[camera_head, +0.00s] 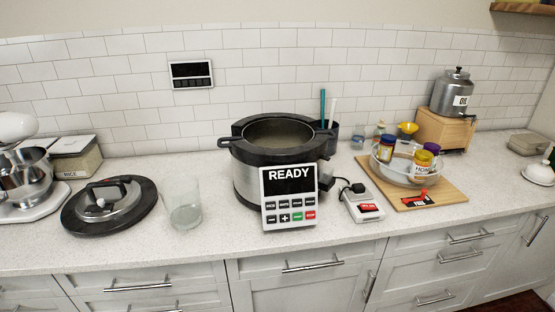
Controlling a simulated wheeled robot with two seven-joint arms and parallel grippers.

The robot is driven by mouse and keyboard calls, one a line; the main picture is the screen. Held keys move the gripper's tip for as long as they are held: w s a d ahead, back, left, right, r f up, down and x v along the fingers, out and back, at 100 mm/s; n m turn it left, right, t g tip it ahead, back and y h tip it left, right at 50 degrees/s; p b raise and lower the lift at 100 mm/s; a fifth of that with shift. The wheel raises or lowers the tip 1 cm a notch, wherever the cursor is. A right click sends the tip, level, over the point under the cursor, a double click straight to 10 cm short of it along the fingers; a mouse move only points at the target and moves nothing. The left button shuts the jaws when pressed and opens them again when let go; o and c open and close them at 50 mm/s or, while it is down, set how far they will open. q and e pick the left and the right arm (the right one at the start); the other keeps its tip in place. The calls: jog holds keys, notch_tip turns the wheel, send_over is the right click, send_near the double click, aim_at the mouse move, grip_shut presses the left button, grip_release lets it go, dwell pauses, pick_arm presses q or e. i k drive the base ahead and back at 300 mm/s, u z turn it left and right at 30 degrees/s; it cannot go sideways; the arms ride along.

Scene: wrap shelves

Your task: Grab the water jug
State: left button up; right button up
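A clear, see-through jug-like vessel (183,204) stands upright on the counter, left of the big cooker and right of the round lid. It is the only thing here that looks like the water jug. I cannot tell how much water, if any, is in it, and no handle shows clearly. Neither of my grippers is in view, and nothing is touching the vessel.
The open cooker (244,170) has a "READY" panel (289,198) in front. The lid (110,205) lies left of the vessel, near a stand mixer (28,180). A board (450,191) with a bowl of jars is at right. Counter in front of the vessel is clear.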

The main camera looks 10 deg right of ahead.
aim_at(179, 192)
jog(key=u, duration=0.55)
jog(key=k, duration=0.15)
jog(key=z, duration=1.5)
jog(key=i, duration=0.7)
jog(key=u, duration=0.1)
